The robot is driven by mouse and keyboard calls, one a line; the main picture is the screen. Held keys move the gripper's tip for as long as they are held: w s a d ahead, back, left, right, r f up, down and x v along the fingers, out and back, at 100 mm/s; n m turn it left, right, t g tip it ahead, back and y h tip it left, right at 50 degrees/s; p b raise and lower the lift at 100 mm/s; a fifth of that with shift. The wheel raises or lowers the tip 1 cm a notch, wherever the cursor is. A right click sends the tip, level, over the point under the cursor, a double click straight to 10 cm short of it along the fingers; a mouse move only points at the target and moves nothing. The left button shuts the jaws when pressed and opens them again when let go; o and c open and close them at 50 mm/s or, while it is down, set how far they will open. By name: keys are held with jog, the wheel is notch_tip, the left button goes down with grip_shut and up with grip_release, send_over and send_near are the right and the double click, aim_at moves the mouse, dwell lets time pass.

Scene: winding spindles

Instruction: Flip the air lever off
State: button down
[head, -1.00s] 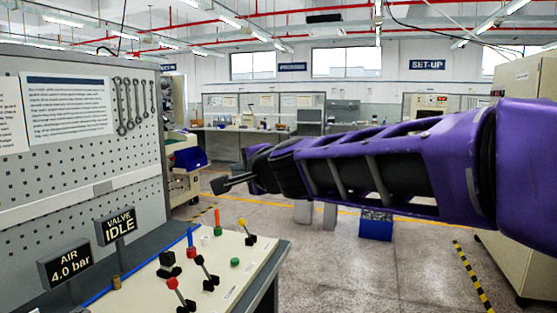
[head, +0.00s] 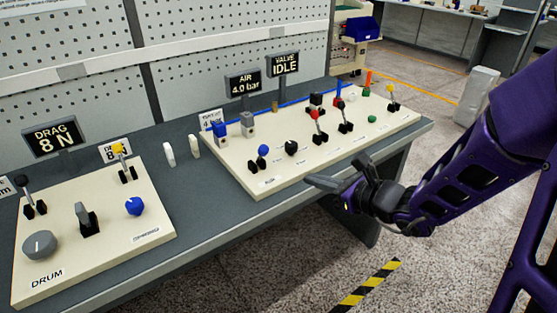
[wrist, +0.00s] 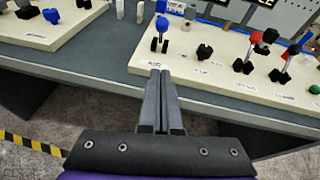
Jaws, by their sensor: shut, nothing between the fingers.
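The right cream panel (head: 236,178) carries a row of levers along its front. A lever with a blue ball knob (head: 263,151) stands upright at its front left, with a small label below it too small to read surely. In the wrist view this blue lever (wrist: 162,26) stands straight ahead of the fingertips, apart from them. The AIR display (head: 244,84) behind the panel reads 4.0 bar. My gripper (head: 312,182) is shut and empty, off the front edge of the panel, right of the blue lever. Its closed fingers (wrist: 161,74) point at the panel.
The VALVE display (head: 285,63) reads IDLE. A drum panel (head: 75,268) lies left. Floor in front is free.

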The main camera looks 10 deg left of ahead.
aim_at(263, 150)
jog(key=shift+w, duration=0.1)
jog(key=b+x, duration=0.1)
jog(key=x, duration=0.9)
jog(key=shift+f, duration=0.1)
jog(key=shift+w+a+r, duration=0.3)
jog(key=shift+a, duration=0.25)
jog(key=shift+w+a+r, duration=0.25)
jog(key=shift+a+r, duration=0.1)
jog(key=shift+a, duration=0.2)
jog(key=shift+w+a+r, duration=0.3)
jog(key=shift+a, duration=0.25)
